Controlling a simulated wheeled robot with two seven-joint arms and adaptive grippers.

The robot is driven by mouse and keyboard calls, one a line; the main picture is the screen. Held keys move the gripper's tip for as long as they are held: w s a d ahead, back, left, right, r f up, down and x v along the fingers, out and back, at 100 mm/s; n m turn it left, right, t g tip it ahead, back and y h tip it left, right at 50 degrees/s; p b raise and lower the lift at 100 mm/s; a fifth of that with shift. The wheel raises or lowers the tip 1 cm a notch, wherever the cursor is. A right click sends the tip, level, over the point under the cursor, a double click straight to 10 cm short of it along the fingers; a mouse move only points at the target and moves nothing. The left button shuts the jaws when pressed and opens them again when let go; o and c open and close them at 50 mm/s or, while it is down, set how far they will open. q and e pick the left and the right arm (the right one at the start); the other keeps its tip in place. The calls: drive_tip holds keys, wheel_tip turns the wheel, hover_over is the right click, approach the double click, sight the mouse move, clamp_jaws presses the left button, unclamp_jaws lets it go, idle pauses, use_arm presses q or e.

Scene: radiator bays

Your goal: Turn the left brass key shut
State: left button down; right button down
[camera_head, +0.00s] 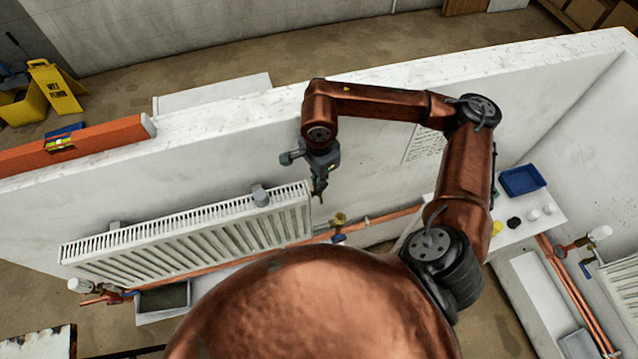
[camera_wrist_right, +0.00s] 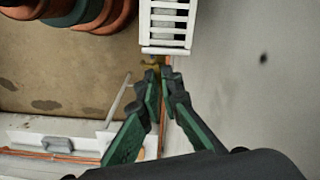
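A brass key (camera_head: 339,220) sits on a valve at the right end of the left bay's white radiator (camera_head: 195,235), above a copper pipe. In the right wrist view a small brass piece (camera_wrist_right: 153,61) shows just past my fingertips, partly hidden by them. My right gripper (camera_head: 319,194) points down in front of the wall, above and left of the brass key, and looks empty. In the right wrist view its green-sided fingers (camera_wrist_right: 161,78) converge almost together at the tips. Contact with the brass is not clear. My left gripper is not in view.
A low white partition wall (camera_head: 400,85) runs behind the radiator. An orange spirit level (camera_head: 95,140) lies on its top at the left. A shelf with a blue tray (camera_head: 522,180) stands at the right. A grey tray (camera_head: 163,298) lies below the radiator.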

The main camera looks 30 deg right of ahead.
drive_tip(key=m+b, duration=0.2)
drive_tip(key=b, duration=0.1)
drive_tip(key=shift+f+m, duration=0.3)
drive_tip(key=shift+r+m+b, duration=0.2)
drive_tip(key=shift+m+b, duration=0.4)
drive_tip(key=shift+b, duration=0.2)
drive_tip(key=shift+r, duration=0.1)
drive_tip(key=c, duration=2.2)
unclamp_jaws()
drive_tip(key=shift+o, duration=0.2)
wheel_tip(320, 180, up, 12)
